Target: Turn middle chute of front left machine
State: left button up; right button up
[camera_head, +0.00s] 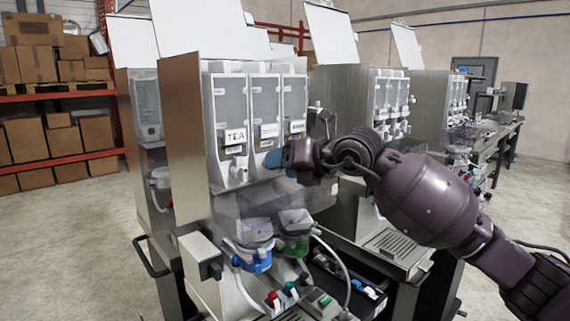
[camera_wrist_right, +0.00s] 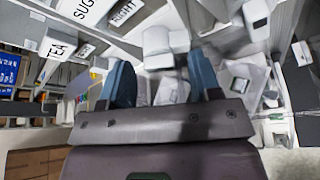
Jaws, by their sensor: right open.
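The front left machine (camera_head: 185,125) has three grey canisters side by side. The left one (camera_head: 228,105) is labelled TEA, and the middle canister (camera_head: 264,98) has a label too small to read in the head view. My right gripper (camera_head: 277,158) has blue fingertips and is in front of the lower part of the middle canister, hiding the middle chute there. In the wrist view my right gripper (camera_wrist_right: 162,82) is open, with a white chute-like part (camera_wrist_right: 158,45) just beyond and between its fingers. I cannot tell whether they touch it. My left gripper is not in view.
Below the canisters are mixing bowls with a blue collar (camera_head: 253,262) and a green collar (camera_head: 293,246), plus hoses. More machines (camera_head: 360,95) stand to the right and behind. A shelf with cardboard boxes (camera_head: 35,135) is at the left. The floor at left is clear.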

jog(key=shift+c, duration=0.3)
jog(key=c, duration=0.9)
jog(key=shift+o, duration=0.2)
jog(key=shift+s+a+n+t+h+b, duration=0.1)
jog(key=shift+n+t+h+b, duration=0.3)
jog(key=shift+n+h+b, duration=0.65)
jog(key=shift+s+a+n+t+h+b, duration=0.1)
jog(key=shift+n+t+h+b, duration=0.4)
jog(key=shift+n+b, duration=1)
jog(key=o, duration=0.9)
